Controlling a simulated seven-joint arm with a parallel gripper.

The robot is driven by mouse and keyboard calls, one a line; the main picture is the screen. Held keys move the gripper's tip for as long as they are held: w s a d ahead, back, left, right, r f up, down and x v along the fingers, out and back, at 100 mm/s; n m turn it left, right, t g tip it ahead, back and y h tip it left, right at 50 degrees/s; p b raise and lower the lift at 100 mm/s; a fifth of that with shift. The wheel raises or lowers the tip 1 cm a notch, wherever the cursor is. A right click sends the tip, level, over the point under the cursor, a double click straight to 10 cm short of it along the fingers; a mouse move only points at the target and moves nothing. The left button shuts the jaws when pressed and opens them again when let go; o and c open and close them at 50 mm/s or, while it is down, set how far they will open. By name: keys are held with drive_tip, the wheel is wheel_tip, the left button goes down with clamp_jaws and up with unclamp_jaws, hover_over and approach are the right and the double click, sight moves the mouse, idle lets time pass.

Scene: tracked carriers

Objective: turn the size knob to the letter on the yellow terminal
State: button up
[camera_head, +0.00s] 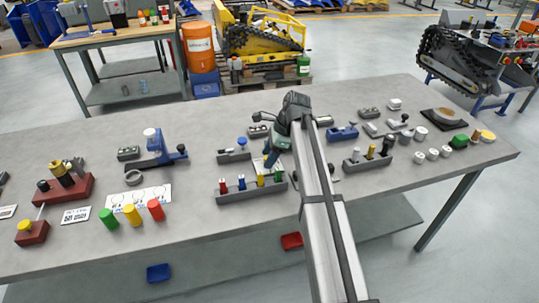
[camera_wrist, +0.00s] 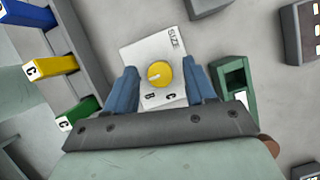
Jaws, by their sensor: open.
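The size knob (camera_wrist: 159,74) is a yellow round dial on a white plate (camera_wrist: 139,56) marked SIZE, with letters B and C along the near edge. Its small pointer mark is hard to read; it seems to face left. My gripper (camera_wrist: 160,68) is open, with one blue finger on each side of the knob, apart from it. In the head view my gripper (camera_head: 272,153) is low over the table and hides most of the plate. The yellow terminal (camera_wrist: 57,66) stands in a grey rack and shows a letter that looks like C; it is also in the head view (camera_head: 261,180).
The rack (camera_head: 252,192) also holds red, blue (camera_wrist: 27,14) and green (camera_wrist: 80,112) terminals, close to my left finger. A green open-topped block (camera_wrist: 234,78) is just right of my right finger. Grey blocks lie at the right of the wrist view.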

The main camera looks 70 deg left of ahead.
clamp_jaws()
idle(0.5)
drive_tip(key=shift+n, duration=0.3)
drive_tip(key=n, duration=0.1)
drive_tip(key=n+h, duration=0.1)
drive_tip(key=n, duration=0.1)
drive_tip(key=n+h, duration=0.1)
drive_tip(key=shift+a+n, duration=0.25)
drive_tip(key=shift+n, duration=0.05)
drive_tip(key=n+h, duration=0.1)
drive_tip(key=n, duration=0.2)
drive_tip(key=n+t+h, duration=0.1)
drive_tip(key=n, duration=0.2)
drive_tip(key=shift+n+t, duration=0.3)
drive_tip(key=shift+n, duration=0.1)
unclamp_jaws()
drive_tip(key=shift+s, duration=0.1)
